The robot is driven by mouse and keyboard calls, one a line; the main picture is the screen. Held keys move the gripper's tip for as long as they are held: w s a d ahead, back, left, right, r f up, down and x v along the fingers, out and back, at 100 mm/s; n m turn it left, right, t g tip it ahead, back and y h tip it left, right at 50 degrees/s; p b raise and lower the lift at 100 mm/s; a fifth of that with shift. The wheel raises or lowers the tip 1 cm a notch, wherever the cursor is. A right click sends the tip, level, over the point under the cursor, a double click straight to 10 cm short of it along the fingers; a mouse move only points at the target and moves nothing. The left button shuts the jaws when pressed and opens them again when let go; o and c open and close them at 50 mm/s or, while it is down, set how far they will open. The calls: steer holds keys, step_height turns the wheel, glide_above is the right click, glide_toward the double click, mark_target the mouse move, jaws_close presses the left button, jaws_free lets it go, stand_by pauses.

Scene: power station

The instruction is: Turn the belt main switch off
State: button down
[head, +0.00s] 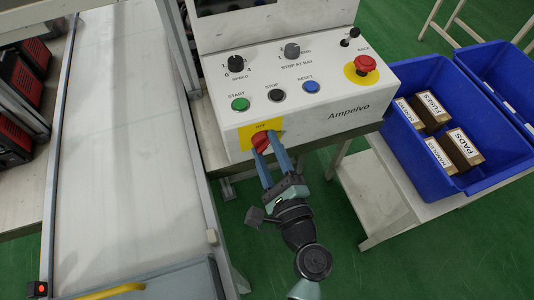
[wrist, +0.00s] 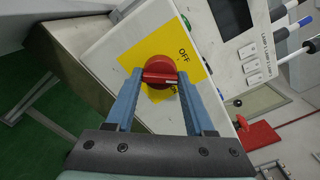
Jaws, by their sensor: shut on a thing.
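The belt main switch (head: 260,141) is a red rotary knob on a yellow plate (head: 248,130) on the front face of the white control box. In the wrist view the red knob (wrist: 160,72) sits on the yellow plate, with the word OFF to its upper right and another label partly hidden below it. The knob's grip bar lies roughly level across the wrist picture. My gripper (head: 264,148) is shut on the knob, one blue finger at each end of the bar; the fingers (wrist: 160,80) also show in the wrist view.
The white control box (head: 350,118) carries green, black and blue buttons, dials and a red emergency button (head: 364,64). A conveyor belt (head: 120,130) runs at left. A blue bin (head: 440,90) with small boxes stands on a table at right. Green floor is free below my gripper.

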steer(key=shift+n+b, duration=2.85)
steer(key=shift+n, duration=0.85)
steer(key=shift+c, duration=1.4)
jaws_free()
steer(key=shift+s+d, duration=0.1)
steer(key=b+v, duration=0.1)
steer(key=v, duration=1.1)
steer(key=shift+s+b, duration=0.3)
steer(key=shift+s, duration=0.1)
steer(key=shift+d+r, duration=0.1)
